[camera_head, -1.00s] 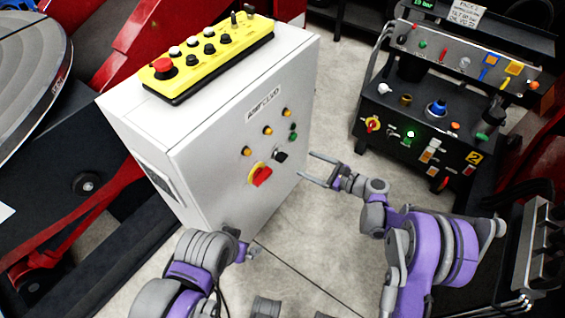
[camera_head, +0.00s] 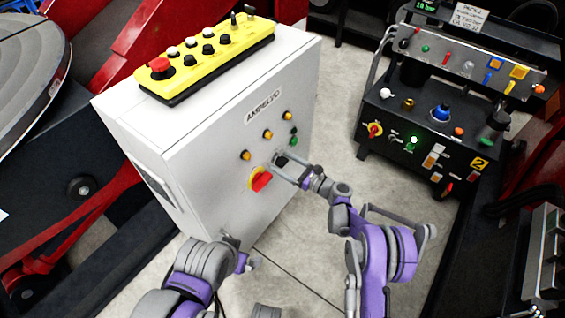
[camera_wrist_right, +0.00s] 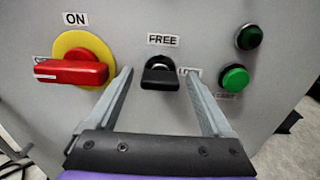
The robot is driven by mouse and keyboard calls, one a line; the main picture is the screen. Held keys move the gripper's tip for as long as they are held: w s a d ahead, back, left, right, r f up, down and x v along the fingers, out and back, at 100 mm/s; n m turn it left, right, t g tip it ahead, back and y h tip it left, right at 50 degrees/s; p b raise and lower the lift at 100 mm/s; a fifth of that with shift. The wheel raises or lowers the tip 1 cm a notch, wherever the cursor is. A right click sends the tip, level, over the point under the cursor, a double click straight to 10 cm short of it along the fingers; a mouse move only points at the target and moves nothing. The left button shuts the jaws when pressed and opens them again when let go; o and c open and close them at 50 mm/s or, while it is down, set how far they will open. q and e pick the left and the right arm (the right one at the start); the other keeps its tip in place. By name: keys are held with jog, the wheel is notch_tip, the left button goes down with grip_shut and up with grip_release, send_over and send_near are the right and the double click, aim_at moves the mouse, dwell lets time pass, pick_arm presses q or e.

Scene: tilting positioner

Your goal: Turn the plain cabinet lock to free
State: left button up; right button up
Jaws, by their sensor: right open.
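The cabinet lock (camera_wrist_right: 160,74) is a black knob on the grey cabinet front, with a FREE label above it. A second label to its right is partly hidden by a finger and seems to read LOCK. I cannot tell exactly where the knob points. In the head view the lock (camera_head: 281,159) is partly covered by my right gripper (camera_head: 280,165). In the wrist view that right gripper (camera_wrist_right: 161,74) is open, one finger on each side of the knob, with gaps visible. My left gripper (camera_head: 250,262) is low in front of the cabinet; its jaws are unclear.
A red rotary switch (camera_wrist_right: 72,70) on a yellow disc, labelled ON, sits close left of the left finger. Green buttons (camera_wrist_right: 235,78) are to the right. A yellow control box (camera_head: 210,58) lies on the cabinet (camera_head: 215,135). A black panel console (camera_head: 430,120) stands right.

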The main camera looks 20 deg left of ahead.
jog(key=shift+w+a, duration=0.1)
jog(key=shift+a, duration=0.3)
grip_shut()
